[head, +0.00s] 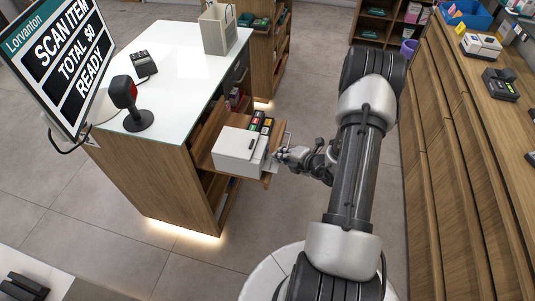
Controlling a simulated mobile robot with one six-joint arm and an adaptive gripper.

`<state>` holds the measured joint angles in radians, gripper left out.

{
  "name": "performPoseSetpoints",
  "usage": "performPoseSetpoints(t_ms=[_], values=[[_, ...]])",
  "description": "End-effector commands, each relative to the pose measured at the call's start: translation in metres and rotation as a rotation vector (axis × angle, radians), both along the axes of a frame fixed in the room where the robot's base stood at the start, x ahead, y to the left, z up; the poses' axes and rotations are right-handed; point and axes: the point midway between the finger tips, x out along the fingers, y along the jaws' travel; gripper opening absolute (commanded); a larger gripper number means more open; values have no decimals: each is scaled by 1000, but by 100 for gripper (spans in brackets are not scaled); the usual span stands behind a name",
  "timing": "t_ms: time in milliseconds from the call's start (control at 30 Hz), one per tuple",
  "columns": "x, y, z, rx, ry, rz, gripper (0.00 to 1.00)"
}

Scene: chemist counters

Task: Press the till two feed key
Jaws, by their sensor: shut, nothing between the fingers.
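A white boxy device (238,150), which looks like a till printer, sits on a pulled-out wooden shelf (203,152) at the side of the white-topped counter. Its right side faces my gripper. My gripper (279,154) is shut and empty, just right of the device at about shelf height. I cannot tell whether the fingertips touch it. The feed key is too small or hidden to make out, and no till number is readable.
Small items with coloured tops (262,124) stand behind the device on the shelf. The counter (185,62) holds a screen (58,60), a scanner (129,103), a card terminal (143,64) and a pale bin (217,29). A wooden drawer counter (465,150) bounds the right. Floor between is clear.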

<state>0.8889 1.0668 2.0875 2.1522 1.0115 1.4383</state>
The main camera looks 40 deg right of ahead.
Motion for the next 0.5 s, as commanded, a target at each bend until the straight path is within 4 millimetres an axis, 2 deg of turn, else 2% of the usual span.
performPoseSetpoints(t_ms=[500], values=[[-35, -31, 0, 0, 1, -3, 0]])
